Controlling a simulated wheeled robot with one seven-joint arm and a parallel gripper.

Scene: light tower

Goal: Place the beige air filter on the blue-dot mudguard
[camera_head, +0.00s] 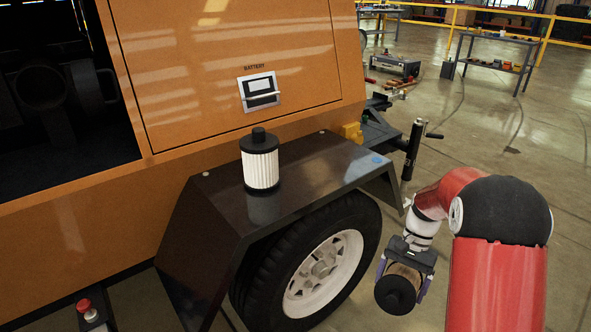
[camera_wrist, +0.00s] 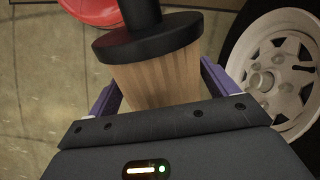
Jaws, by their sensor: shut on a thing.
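The beige air filter (camera_wrist: 157,77), pleated with a black cap, is between the fingers of my gripper (camera_wrist: 155,85), which is shut on it. In the head view my gripper (camera_head: 404,272) is low at the right of the wheel, and the filter's black cap (camera_head: 396,293) faces the camera. The black mudguard (camera_head: 320,165) over the wheel carries a blue dot (camera_head: 377,160) near its right end. A white air filter (camera_head: 261,168) with black ends stands upright on the mudguard's left part. The held filter is apart from the mudguard.
The wheel (camera_head: 322,272) with a white rim is under the mudguard, close to my gripper. An orange machine body (camera_head: 230,80) rises behind. A jack post (camera_head: 412,150) stands beyond the mudguard's right end. The mudguard's top is clear between the white filter and blue dot.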

